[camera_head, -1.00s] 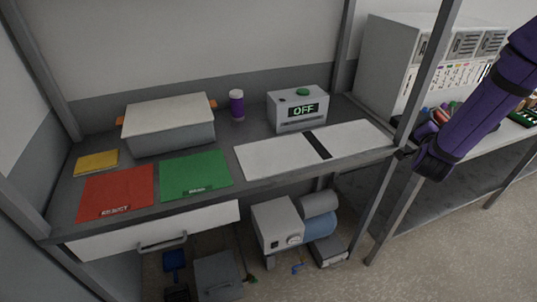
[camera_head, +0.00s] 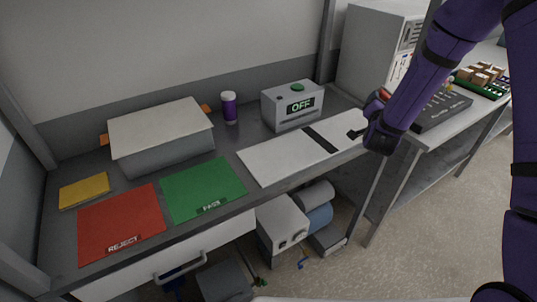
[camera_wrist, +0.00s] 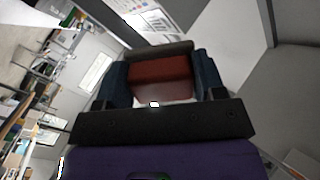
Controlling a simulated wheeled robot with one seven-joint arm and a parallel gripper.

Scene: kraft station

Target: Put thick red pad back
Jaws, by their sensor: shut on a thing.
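The thick red pad (camera_wrist: 160,77) is a dull red block between the two dark blue fingers of my gripper (camera_wrist: 161,68) in the wrist view. My gripper is shut on it. In the head view my gripper (camera_head: 360,134) is at the right end of the bench, by the white strip (camera_head: 270,160). A flat red REJECT mat (camera_head: 120,218) and a green PASS mat (camera_head: 203,187) lie on the bench.
A yellow pad (camera_head: 84,190) lies at the left. A grey lidded box (camera_head: 165,155), a purple bottle (camera_head: 229,108) and a device reading OFF (camera_head: 292,106) stand at the back. A bench post is near my arm. A dark tray (camera_head: 443,112) lies on the right table.

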